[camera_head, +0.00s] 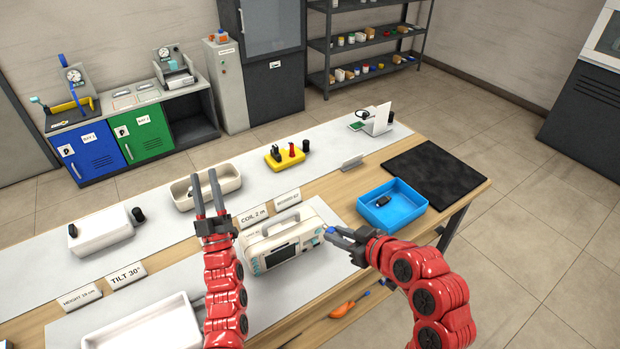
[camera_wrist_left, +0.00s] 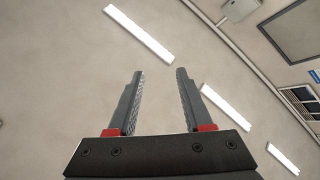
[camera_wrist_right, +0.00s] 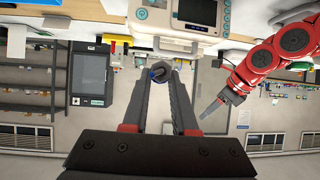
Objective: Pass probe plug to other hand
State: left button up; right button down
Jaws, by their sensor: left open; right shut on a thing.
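The probe plug (camera_head: 330,230) shows as a small dark piece with a blue end in the head view. My right gripper (camera_head: 336,236) is shut on it and holds it up beside the right end of the white monitor (camera_head: 312,240). In the right wrist view the plug (camera_wrist_right: 158,73) sits between the fingertips, and the monitor (camera_wrist_right: 178,42) is behind it. My left gripper (camera_head: 205,190) is open and empty, fingers pointing up, left of the monitor and apart from the plug.
A blue tray (camera_head: 420,203) with a dark item stands right of my right gripper. A beige tray (camera_head: 233,184), a yellow block (camera_head: 272,163) and label signs (camera_head: 252,216) stand behind. A white tray (camera_head: 190,307) lies front left, an orange-handled tool (camera_head: 343,310) at the front edge.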

pick_arm(q)
jog(key=w+d+f+n+g+h, duration=0.15)
jog(key=w+g+h, duration=0.4)
jog(key=w, duration=1.35)
jog(key=w+d+f+m+g+h, duration=0.1)
jog(key=w+d+g+h, duration=0.25)
jog(key=d, duration=0.35)
jog(key=w+d+f+m+g+h, duration=0.1)
jog(key=w+d+g+h, duration=0.25)
jog(key=d, duration=0.25)
jog(key=s+d+r+m+g+h, duration=0.2)
jog(key=s+d+r+g+h, duration=0.1)
jog(key=s+d+g, duration=0.75)
jog(key=s+r+g+y, duration=0.1)
jog(key=s+r+g, duration=0.1)
jog(key=s, duration=0.6)
jog(key=s+r+g+y, duration=0.2)
jog(key=s+g, duration=0.1)
jog(key=s, duration=0.6)
jog(key=x, duration=1.1)
jog(key=shift+f+m+h, duration=0.3)
jog(key=shift+m+h, duration=0.05)
jog(key=shift+w, duration=0.1)
jog(key=shift+c, duration=0.3)
